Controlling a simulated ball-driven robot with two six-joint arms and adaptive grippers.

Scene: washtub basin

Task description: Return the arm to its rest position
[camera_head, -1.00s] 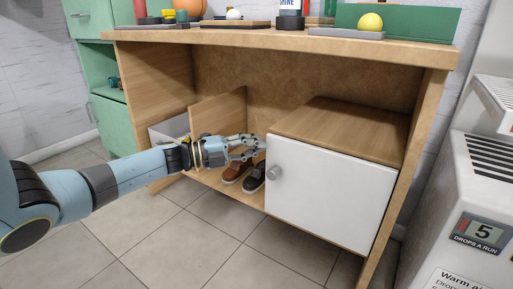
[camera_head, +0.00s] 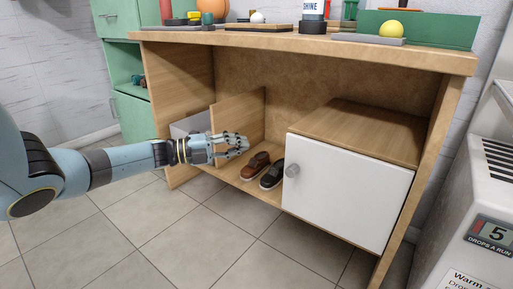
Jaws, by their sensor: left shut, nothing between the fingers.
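My left arm comes in from the left, and its gripper (camera_head: 236,146) is shut and empty. It is in front of the open compartment of the wooden desk (camera_head: 300,44), with the upright wooden divider (camera_head: 240,118) behind it. A brown shoe (camera_head: 254,166) and a dark shoe with a light sole (camera_head: 272,175) stand on the compartment floor to the right of the gripper, apart from it. My right gripper is not in view.
A white door (camera_head: 345,193) with a round knob (camera_head: 292,170) closes the right compartment. A white machine (camera_head: 470,210) stands at the right. A yellow ball (camera_head: 390,29) and other items are on the desk top. The tiled floor in front is clear.

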